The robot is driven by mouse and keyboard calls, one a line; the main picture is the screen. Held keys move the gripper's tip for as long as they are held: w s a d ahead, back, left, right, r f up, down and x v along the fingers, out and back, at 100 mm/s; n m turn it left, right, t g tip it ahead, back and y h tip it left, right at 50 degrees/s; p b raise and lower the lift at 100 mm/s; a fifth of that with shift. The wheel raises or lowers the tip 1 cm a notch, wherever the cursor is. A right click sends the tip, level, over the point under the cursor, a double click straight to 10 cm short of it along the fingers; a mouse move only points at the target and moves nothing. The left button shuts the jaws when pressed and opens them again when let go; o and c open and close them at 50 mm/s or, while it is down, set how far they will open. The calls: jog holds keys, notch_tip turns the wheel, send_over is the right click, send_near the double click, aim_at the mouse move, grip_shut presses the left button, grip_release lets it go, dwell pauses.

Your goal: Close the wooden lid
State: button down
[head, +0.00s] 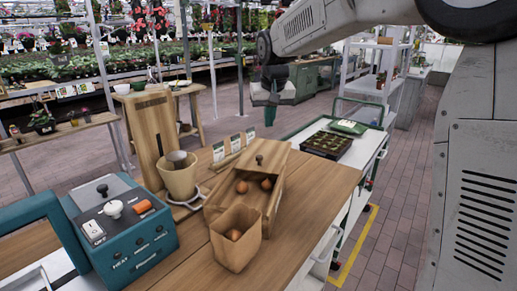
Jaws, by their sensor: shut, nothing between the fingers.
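A wooden box (278,197) stands on the wooden counter in the head view. Its wooden lid (270,149) has a dark round knob (258,160) and lies over the back part of the box. The front part is uncovered, and brown round items (241,187) show inside. My gripper (272,97) is shut and empty. It hangs from my arm at the upper middle of the picture, above and apart from the lid in the picture.
A brown paper bag (237,255) stands in front of the box. A beige pot (180,182), a tall wooden board (153,130) and a teal control box (125,240) stand to the left. A seedling tray (326,145) lies behind right. The counter (315,200) is clear at right.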

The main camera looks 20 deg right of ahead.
jog(key=w+a+f, duration=0.1)
jog(key=w+f, duration=0.1)
jog(key=w, duration=0.5)
send_over(255, 154)
jog(key=s, duration=0.2)
notch_tip(255, 154, down, 10)
jog(key=shift+w+f, duration=0.1)
jog(key=shift+f, duration=0.15)
jog(key=s, duration=0.3)
jog(key=shift+a+r, duration=0.1)
jog(key=shift+a, duration=0.05)
jog(key=shift+s, duration=0.55)
jog(key=shift+a, duration=0.1)
